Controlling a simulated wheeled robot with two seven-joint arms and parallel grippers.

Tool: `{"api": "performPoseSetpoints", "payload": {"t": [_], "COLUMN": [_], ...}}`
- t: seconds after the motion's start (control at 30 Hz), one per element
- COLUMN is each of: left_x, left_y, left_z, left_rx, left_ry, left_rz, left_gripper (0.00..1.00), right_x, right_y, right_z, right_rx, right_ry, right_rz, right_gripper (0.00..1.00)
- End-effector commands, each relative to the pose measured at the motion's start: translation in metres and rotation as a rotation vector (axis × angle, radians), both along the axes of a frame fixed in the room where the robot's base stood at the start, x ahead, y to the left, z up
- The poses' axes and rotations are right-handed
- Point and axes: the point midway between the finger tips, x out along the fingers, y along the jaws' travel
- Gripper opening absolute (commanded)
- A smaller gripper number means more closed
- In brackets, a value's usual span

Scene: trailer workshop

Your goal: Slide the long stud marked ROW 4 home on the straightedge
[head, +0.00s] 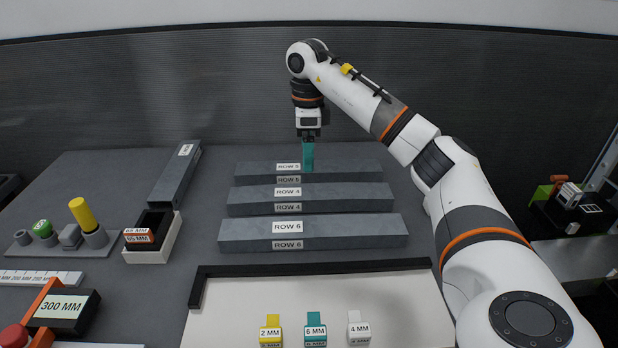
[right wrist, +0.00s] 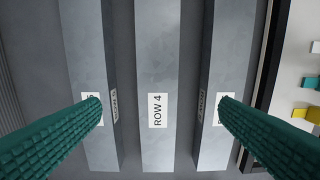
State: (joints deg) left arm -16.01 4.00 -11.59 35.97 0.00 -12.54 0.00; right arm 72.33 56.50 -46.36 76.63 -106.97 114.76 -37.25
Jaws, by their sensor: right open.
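The long grey stud marked ROW 4 (head: 345,198) lies crosswise on the bench between two similar studs. It runs up the middle of the right wrist view (right wrist: 155,60), its label between my fingers. My right gripper (head: 308,167) points down with teal fingers, open and empty. In the right wrist view its fingertips (right wrist: 160,108) stand apart on either side of ROW 4 and overlap the labels of the neighbouring studs; it appears above them. A black straight bar (head: 320,268), possibly the straightedge, edges the white board in front. My left gripper is not in view.
ROW 5 (head: 350,171) lies behind ROW 4 and ROW 6 (head: 370,231) in front, with narrow gaps. The white board (head: 230,310) bears yellow, teal and white labelled blocks. Another grey bar (head: 175,178), a small bin (head: 170,240) and a 300 MM block (head: 75,325) are left.

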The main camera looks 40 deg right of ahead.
Motion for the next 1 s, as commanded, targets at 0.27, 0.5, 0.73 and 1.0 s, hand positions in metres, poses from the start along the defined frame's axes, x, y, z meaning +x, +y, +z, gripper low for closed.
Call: {"api": "performPoseSetpoints", "payload": {"t": [0.27,0.5,0.73,1.0], "left_x": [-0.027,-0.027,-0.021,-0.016], "left_y": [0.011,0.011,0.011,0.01], "left_z": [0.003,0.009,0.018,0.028], "left_rx": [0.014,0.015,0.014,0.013], "left_ry": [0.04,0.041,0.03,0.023], "left_rz": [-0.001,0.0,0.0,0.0], "left_gripper": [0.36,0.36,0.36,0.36], "right_x": [-0.003,-0.003,-0.006,-0.008], "right_y": [-0.003,-0.003,-0.004,-0.005], "right_z": [-0.028,-0.062,-0.081,-0.116], "right_rx": [-0.011,-0.01,-0.011,-0.01], "right_ry": [0.008,0.006,0.008,0.004], "right_rz": [-0.002,-0.001,-0.002,0.0], "right_gripper": [0.85,0.85,0.85,0.85]}}
